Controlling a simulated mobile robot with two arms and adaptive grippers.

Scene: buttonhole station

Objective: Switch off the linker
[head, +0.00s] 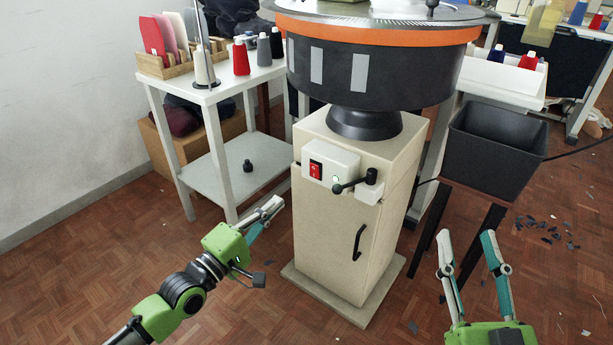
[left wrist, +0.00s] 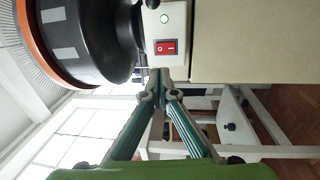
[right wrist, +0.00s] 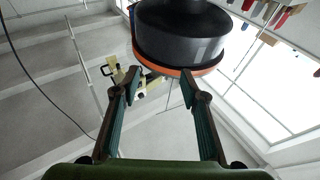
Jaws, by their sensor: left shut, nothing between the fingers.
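The linker is a cream pedestal (head: 340,222) with a black drum (head: 389,78) and an orange-rimmed dial on top. A control box on its front carries a red rocker switch (head: 315,170) and a lit green lamp (head: 336,180). In the left wrist view the red switch (left wrist: 166,47) and the green lamp (left wrist: 165,19) show just beyond my fingertips. My left gripper (head: 272,208) is shut and empty, below and left of the switch, apart from it. My right gripper (head: 465,238) is open and empty, right of the pedestal; it also shows in the right wrist view (right wrist: 160,80).
A crank lever (head: 355,184) sticks out right of the lamp. A white side table (head: 235,165) with thread cones stands left of the pedestal. A black bin (head: 492,150) on a stand is at right, with dark scraps (head: 548,228) on the floor.

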